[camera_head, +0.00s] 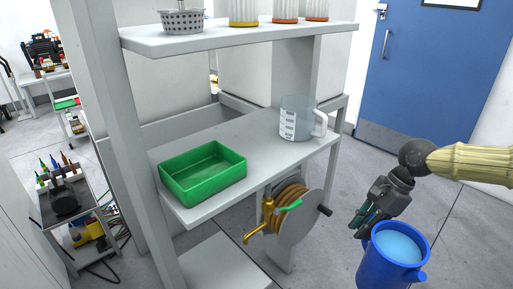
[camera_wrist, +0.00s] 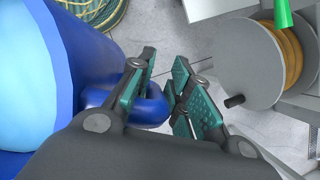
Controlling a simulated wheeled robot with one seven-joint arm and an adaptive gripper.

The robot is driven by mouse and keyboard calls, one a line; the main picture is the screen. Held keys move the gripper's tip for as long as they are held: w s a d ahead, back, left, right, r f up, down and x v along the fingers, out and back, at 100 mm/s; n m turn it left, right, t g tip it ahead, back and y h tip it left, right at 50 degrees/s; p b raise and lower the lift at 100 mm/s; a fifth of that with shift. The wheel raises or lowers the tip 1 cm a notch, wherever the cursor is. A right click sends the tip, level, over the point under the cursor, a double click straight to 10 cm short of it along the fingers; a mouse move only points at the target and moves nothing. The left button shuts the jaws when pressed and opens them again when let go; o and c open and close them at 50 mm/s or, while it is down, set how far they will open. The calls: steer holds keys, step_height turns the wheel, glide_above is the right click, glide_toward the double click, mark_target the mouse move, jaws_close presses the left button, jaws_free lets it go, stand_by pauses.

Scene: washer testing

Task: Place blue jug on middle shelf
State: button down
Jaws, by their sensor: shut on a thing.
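The blue jug (camera_head: 391,262) is at the lower right of the head view, upright, with a light blue inside. My gripper (camera_head: 366,222) is shut on its handle, and the jug hangs clear of the shelf, to the right of it and lower. In the wrist view the jug (camera_wrist: 45,75) fills the left side, and its handle (camera_wrist: 150,108) lies between the teal pads of my gripper (camera_wrist: 163,95). The middle shelf (camera_head: 255,152) is a grey board at the centre of the head view.
On the middle shelf stand a green tray (camera_head: 203,172) at the left and a clear measuring jug (camera_head: 298,120) at the back right, with bare board between them. A hose reel (camera_head: 290,215) sits below the shelf. The upper shelf (camera_head: 200,42) holds containers.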

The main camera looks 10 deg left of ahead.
steer(key=s+a+r+m+t+h+p, duration=0.1)
steer(key=s+r+m+t+h+p, duration=0.1)
steer(key=r+m+p, duration=0.5)
steer(key=s+a+r+m+t+h+p, duration=0.2)
steer(key=r+m+p, duration=0.6)
steer(key=r+m, duration=0.9)
steer(key=shift+s+a+r+m+t+h, duration=0.2)
steer(key=shift+s+r+m+t+h, duration=0.3)
steer(key=shift+r+t, duration=0.8)
steer(key=shift+r, duration=0.2)
steer(key=w+a+f+p, duration=0.1)
steer(key=w+a+p, duration=0.1)
steer(key=w+a, duration=0.3)
steer(key=w+a+f+p, duration=0.2)
steer(key=w+a, duration=0.3)
steer(key=a, duration=0.4)
steer(key=shift+w+a+f+p, duration=0.25)
steer(key=shift+a+p, duration=0.05)
steer(key=shift+p, duration=0.4)
steer(key=shift+f, duration=0.1)
